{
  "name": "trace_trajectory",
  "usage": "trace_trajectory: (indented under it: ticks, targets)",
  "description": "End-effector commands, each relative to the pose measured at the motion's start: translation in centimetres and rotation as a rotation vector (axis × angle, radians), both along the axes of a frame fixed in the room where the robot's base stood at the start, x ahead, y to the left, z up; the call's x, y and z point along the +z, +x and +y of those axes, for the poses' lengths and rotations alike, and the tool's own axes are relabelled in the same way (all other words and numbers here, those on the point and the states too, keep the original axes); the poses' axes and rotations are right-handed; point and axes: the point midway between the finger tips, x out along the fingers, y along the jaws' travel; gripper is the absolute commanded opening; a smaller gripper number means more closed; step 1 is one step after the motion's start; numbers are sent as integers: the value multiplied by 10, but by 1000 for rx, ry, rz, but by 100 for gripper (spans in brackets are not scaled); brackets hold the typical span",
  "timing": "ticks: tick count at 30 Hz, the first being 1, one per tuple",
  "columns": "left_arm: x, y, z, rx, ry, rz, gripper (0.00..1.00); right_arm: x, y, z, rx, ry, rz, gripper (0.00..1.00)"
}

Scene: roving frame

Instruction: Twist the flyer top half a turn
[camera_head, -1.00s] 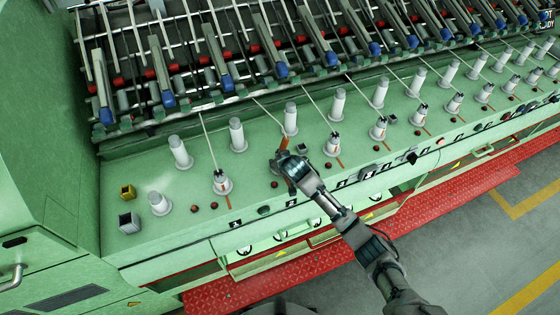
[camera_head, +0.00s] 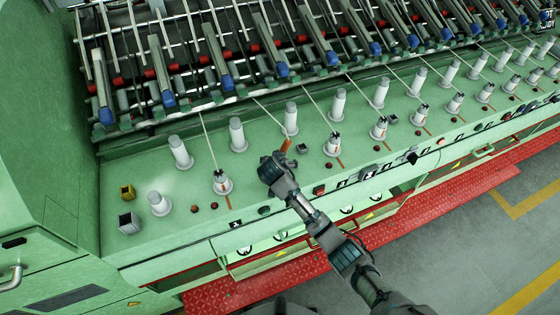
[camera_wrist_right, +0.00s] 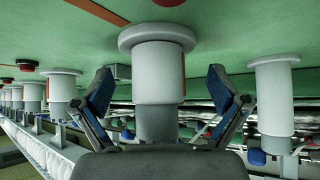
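My right gripper (camera_head: 270,165) reaches over the front row of spindles and hides most of the flyer there. In the right wrist view, which looks upside down, the flyer is a white and grey stepped cylinder (camera_wrist_right: 158,75) with a flange against the green deck and an orange stripe on its side. The two blue-padded fingers of the gripper (camera_wrist_right: 158,92) stand apart on either side of it, with gaps on both sides. The flyer's end is hidden behind my gripper body. An orange piece (camera_head: 286,146) shows just beyond the gripper. My left gripper is not in view.
Similar flyers stand nearby at left (camera_head: 222,183) and right (camera_head: 332,145), with white bobbins (camera_head: 291,118) behind. Rollers with blue-ended arms (camera_head: 228,82) line the back. Buttons run along the green deck's front edge. A red step (camera_head: 270,282) lies below.

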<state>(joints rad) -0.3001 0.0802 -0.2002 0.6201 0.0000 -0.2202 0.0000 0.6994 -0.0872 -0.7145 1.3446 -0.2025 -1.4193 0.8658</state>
Motion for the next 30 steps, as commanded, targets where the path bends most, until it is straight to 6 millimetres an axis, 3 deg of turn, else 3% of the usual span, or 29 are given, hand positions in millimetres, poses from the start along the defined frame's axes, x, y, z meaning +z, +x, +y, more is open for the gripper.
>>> trace_trajectory:
  ticks: [10,18,26,30]
  targets:
    - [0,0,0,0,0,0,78,0,0,-2,50,1,0,100]
    - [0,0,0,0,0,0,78,1,1,-4,464,3,-2,100]
    - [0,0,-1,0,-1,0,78,1,1,-3,634,-1,-2,100]
    - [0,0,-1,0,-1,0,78,1,2,-3,829,-1,-1,100]
